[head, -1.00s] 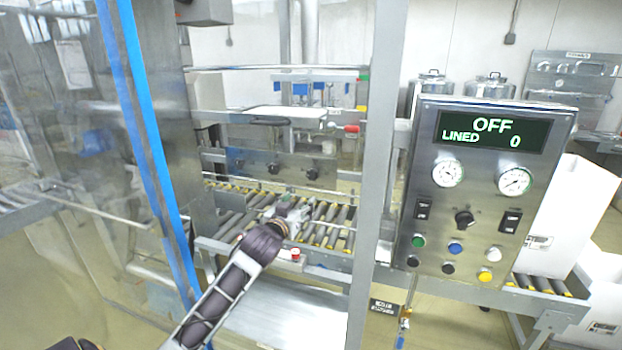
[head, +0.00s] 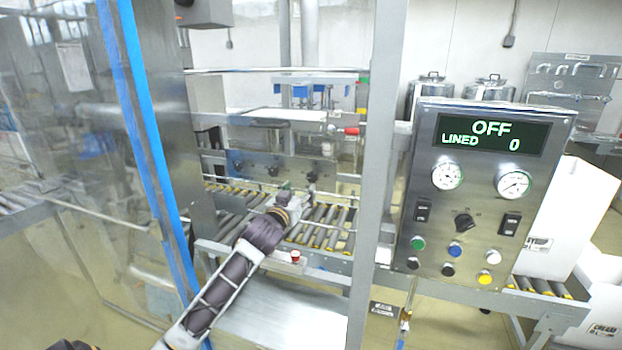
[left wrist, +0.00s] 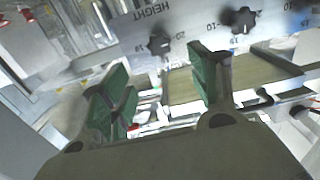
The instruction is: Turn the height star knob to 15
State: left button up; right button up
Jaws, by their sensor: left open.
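The height star knob (left wrist: 159,43) is a dark lobed knob on a grey panel, beside the upside-down word HEIGHT in the left wrist view. In the head view it appears to be the rightmost dark knob (head: 312,175) on the panel behind the rollers. My left gripper (left wrist: 160,68) is open, with green finger pads spread to either side below the knob in the wrist view, apart from it. In the head view my left gripper (head: 286,196) is small, just below the knob panel. The knob's setting is too blurred to read. My right gripper is not in view.
A second star knob (left wrist: 243,18) sits beside the height knob. The roller conveyor (head: 325,222) lies under the panel. A metal post (head: 375,200) and the control box (head: 470,270), reading OFF and LINED 0, stand to the right. A blue-edged clear door (head: 150,150) stands left.

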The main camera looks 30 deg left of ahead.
aim_at(312, 177)
pick_arm(q)
jog(key=shift+p+x, duration=0.8)
jog(key=shift+x, duration=5.05)
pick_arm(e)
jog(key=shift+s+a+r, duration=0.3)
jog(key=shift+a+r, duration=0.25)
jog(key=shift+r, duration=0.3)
pick_arm(q)
jog(key=shift+c, duration=0.4)
jog(key=c, duration=0.9)
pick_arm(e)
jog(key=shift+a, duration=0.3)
